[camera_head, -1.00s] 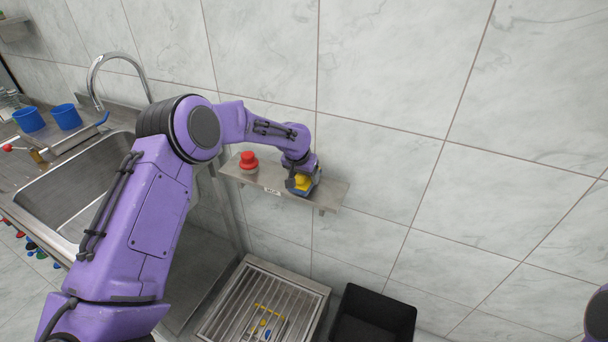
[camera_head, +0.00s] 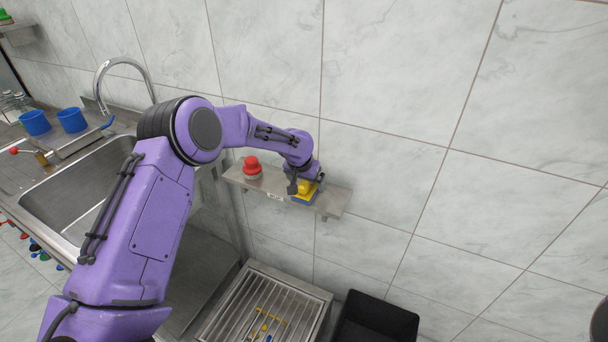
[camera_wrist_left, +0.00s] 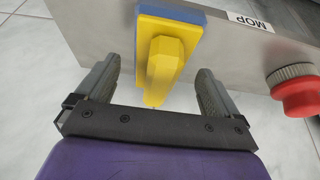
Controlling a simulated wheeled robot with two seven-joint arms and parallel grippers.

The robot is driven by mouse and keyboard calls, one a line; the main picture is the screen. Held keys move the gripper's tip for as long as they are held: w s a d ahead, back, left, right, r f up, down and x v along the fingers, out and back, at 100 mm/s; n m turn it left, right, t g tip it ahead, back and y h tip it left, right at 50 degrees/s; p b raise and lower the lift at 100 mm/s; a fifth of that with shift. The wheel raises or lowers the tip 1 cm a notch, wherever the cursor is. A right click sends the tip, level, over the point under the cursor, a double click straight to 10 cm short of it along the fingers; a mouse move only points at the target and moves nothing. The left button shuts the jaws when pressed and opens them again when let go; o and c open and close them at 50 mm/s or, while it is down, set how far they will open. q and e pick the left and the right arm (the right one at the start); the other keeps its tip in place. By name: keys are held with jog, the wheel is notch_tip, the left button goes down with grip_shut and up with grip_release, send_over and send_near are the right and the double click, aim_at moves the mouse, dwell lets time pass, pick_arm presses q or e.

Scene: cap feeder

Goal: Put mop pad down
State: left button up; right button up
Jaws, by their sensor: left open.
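The mop pad, a blue base with a yellow handle (camera_head: 304,188), rests on the steel wall shelf (camera_head: 333,199). The yellow handle also shows in the left wrist view (camera_wrist_left: 163,68), with the blue base (camera_wrist_left: 195,17) flat against the shelf surface. My left gripper (camera_wrist_left: 159,66) is open, with one finger on each side of the handle and gaps between them. In the head view my left gripper (camera_head: 305,184) is at the pad, with a dark finger left of the handle. My right gripper is not in view.
A red-handled object (camera_head: 252,166) stands left on the same shelf, beyond the MOP label (camera_wrist_left: 249,21). Below are a slatted steel grate (camera_head: 262,309) and a black bin (camera_head: 374,322). A sink (camera_head: 75,183) and blue cups (camera_head: 71,120) are at left.

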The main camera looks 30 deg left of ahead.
pick_arm(q)
jog(key=b+v, duration=0.1)
jog(key=v, duration=0.9)
